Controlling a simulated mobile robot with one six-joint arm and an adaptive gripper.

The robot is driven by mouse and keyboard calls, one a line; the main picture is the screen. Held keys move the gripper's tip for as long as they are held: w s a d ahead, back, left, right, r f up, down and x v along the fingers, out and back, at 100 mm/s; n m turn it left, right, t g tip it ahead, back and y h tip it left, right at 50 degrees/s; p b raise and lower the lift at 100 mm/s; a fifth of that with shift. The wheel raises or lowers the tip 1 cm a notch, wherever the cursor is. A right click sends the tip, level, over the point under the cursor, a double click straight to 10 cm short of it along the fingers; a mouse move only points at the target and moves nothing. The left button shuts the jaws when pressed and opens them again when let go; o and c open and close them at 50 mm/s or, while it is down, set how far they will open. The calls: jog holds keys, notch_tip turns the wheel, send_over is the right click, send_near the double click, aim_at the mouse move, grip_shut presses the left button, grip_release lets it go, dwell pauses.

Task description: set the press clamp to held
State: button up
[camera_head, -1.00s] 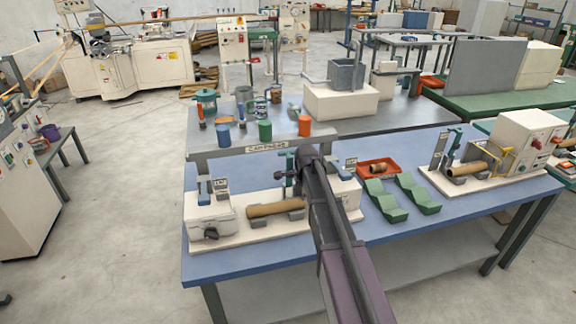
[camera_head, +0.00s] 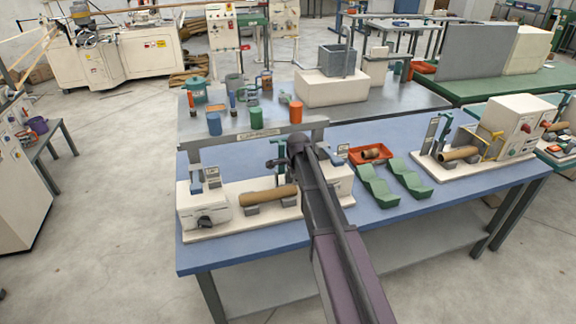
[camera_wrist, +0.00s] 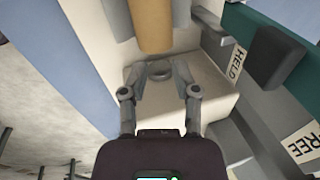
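The press clamp shows in the wrist view as a green bar (camera_wrist: 297,48) with a dark block (camera_wrist: 276,58) at upper right. A HELD label (camera_wrist: 236,66) is left of the block and a FREE label (camera_wrist: 303,144) is below it. I cannot tell the clamp's setting. My gripper (camera_wrist: 160,68) is open, its two fingers apart and clear of the bar, to its left. A tan tube (camera_wrist: 152,22) lies ahead of the fingertips. In the head view my gripper (camera_head: 279,152) is over the left winder (camera_head: 203,206), and my arm hides the clamp.
The tube (camera_head: 268,196) rests on grey supports on the left winder's white base. Green trays (camera_head: 378,186) and a red bin (camera_head: 370,154) lie to the right. A second winder (camera_head: 512,125) stands farther right. A shelf (camera_head: 250,138) with several cups runs behind.

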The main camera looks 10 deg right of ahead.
jog(key=s+n, duration=0.2)
jog(key=s, duration=0.2)
jog(key=s+a+n+g, duration=0.1)
jog(key=s+n, duration=0.2)
jog(key=s, duration=0.2)
jog(key=s+a+n, duration=0.1)
jog(key=s+n, duration=0.2)
jog(key=s, duration=0.2)
jog(key=shift+s+f, duration=0.2)
jog(key=shift+s, duration=0.05)
grip_shut()
jog(key=s+a+n+g, duration=0.1)
jog(key=s+n+g, duration=0.1)
jog(key=s+n, duration=0.7)
jog(key=s, duration=0.5)
jog(key=shift+a+n, duration=0.15)
jog(key=shift+n, duration=0.15)
jog(key=shift+a+f, duration=0.1)
